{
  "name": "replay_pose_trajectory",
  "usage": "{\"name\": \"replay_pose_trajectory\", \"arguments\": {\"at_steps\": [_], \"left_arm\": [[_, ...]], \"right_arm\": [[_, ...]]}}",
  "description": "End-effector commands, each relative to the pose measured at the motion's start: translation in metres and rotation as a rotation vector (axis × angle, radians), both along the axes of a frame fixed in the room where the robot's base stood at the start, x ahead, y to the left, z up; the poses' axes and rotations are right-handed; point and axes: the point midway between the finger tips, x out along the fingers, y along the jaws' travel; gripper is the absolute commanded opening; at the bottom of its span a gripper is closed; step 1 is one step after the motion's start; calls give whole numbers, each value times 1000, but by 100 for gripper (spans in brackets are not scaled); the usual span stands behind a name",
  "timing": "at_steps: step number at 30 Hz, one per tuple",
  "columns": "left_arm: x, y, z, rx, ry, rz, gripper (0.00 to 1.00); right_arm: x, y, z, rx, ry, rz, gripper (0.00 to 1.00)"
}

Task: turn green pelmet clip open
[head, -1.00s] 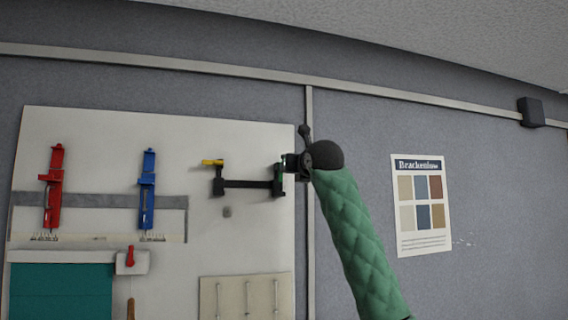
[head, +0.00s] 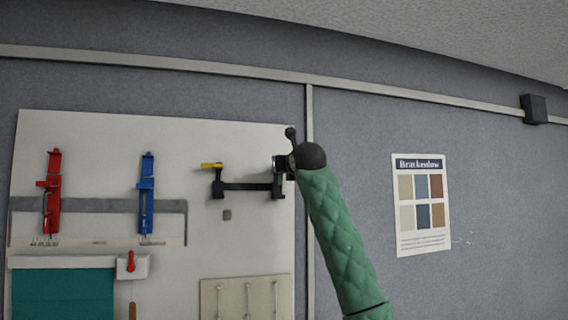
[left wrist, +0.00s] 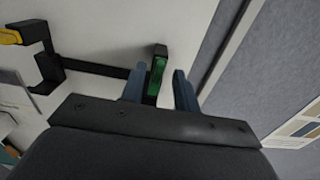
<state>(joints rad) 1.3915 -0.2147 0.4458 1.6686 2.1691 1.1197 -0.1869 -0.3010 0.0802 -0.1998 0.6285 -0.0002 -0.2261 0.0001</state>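The green clip (head: 280,179) is at the right end of a black rail bracket on the pale board, mostly hidden by my left gripper (head: 282,164) in the head view. In the left wrist view the green clip (left wrist: 157,77) stands on its black end bracket, between the two blue-grey fingers of my left gripper (left wrist: 160,88). The fingers are apart, with a visible gap on the right side of the clip; whether the left finger touches the bracket I cannot tell. A yellow clip (head: 212,165) sticks out to the left at the rail's other end. My right gripper is not in view.
A red fitting (head: 52,190) and a blue fitting (head: 147,190) hang on the board at left, above a teal blind (head: 62,295). A vertical wall strip (head: 309,110) runs just right of the board. A poster (head: 422,204) hangs farther right.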

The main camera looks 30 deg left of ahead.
Motion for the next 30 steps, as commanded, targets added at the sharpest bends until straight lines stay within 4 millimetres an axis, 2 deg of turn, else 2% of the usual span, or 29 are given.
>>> {"name": "replay_pose_trajectory", "arguments": {"at_steps": [12,17,30], "left_arm": [[4,5,-1,0,0,-1,31],[4,5,-1,0,0,-1,0],[4,4,-3,-20,-25,-1,0]], "right_arm": [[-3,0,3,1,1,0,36],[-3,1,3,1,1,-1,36],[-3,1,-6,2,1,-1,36]]}}
